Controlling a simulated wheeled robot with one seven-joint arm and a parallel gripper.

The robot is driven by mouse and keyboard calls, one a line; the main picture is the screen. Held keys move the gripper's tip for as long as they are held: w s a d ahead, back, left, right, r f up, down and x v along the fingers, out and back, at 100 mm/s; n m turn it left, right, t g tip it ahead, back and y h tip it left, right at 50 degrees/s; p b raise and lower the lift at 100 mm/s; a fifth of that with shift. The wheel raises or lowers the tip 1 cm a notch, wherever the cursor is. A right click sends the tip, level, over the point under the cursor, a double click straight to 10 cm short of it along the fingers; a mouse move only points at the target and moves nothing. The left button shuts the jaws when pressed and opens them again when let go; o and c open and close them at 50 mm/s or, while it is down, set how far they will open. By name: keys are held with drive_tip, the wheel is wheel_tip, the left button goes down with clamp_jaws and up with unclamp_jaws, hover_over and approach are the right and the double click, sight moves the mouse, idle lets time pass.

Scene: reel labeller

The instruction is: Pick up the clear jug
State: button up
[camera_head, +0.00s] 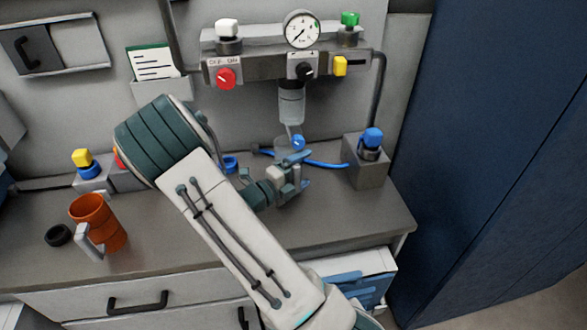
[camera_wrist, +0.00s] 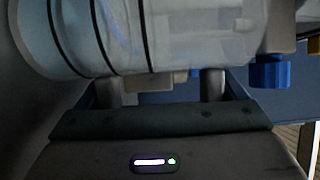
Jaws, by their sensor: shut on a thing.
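The clear jug (camera_wrist: 180,38) fills the upper part of the wrist view, a pale see-through cylinder lying across the picture with dark bands around it. My gripper (camera_head: 296,174) is over the back right of the bench, below the hanging clear filter bowl. In the wrist view its two grey fingers (camera_wrist: 170,84) reach up to the jug, and the gripper is shut on it. In the head view only a pale see-through patch shows just behind the gripper; most of the jug is hidden or too small to tell.
A gauge panel (camera_head: 262,66) with coloured knobs is on the back wall. A grey block (camera_head: 366,170) with a blue knob stands to the right. An orange mug (camera_head: 98,220) and black ring (camera_head: 58,235) are at the left. The front right bench top looks clear.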

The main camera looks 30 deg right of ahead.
drive_tip(key=shift+r, duration=0.15)
drive_tip(key=shift+r+p, duration=0.5)
drive_tip(key=shift+p, duration=0.35)
drive_tip(key=shift+r+p, duration=0.2)
drive_tip(key=shift+p, duration=0.1)
